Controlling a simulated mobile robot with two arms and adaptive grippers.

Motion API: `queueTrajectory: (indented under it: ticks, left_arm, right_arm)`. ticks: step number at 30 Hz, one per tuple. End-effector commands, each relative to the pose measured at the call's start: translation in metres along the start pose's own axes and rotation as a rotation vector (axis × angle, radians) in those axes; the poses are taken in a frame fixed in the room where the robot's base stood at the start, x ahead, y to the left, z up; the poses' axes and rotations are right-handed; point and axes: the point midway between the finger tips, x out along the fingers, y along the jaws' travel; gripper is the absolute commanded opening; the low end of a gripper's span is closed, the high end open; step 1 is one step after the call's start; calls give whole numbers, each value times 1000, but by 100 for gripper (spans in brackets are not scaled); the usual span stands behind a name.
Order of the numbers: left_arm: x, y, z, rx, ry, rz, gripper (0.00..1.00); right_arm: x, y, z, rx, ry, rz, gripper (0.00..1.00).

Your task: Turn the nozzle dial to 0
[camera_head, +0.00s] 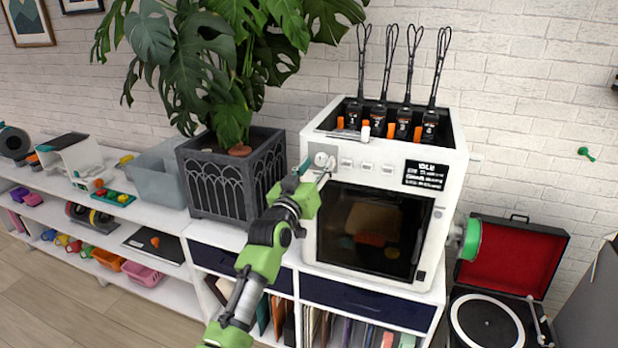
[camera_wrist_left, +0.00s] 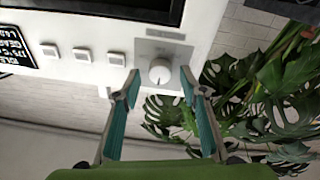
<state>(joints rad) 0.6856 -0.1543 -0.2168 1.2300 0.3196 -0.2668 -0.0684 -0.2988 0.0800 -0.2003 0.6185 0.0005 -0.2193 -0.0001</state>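The nozzle dial (camera_head: 321,160) is a round pale knob on a grey plate at the upper left of the white 3D printer's front (camera_head: 450,191). In the left wrist view the dial (camera_wrist_left: 159,72) shows a small dark mark on its lower edge; no numbers are readable. My left gripper (camera_wrist_left: 159,85) is open, its two teal-padded fingers on either side of the dial's near side, and empty. I cannot tell whether a finger touches the dial. In the head view my left gripper (camera_head: 318,176) is just in front of the dial, partly covering it. My right gripper is not in view.
Several square buttons (camera_head: 367,167) and a black display (camera_head: 426,175) are right of the dial. A large plant in a dark planter (camera_head: 225,178) stands close left of the printer. A record player (camera_head: 497,322) is at the lower right.

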Motion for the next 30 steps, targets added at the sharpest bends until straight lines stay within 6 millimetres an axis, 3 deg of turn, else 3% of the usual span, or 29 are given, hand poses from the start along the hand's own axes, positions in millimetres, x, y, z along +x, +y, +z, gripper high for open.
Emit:
queueTrajectory:
  ticks: [18,24,30]
  left_arm:
    - [-97,-1,1,-1,-2,-2,39]
    - [-113,-1,1,-1,-3,-1,39]
    - [-116,0,1,-1,-2,-1,39]
  right_arm:
    - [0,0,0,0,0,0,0]
    - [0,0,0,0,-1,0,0]
    - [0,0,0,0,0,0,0]
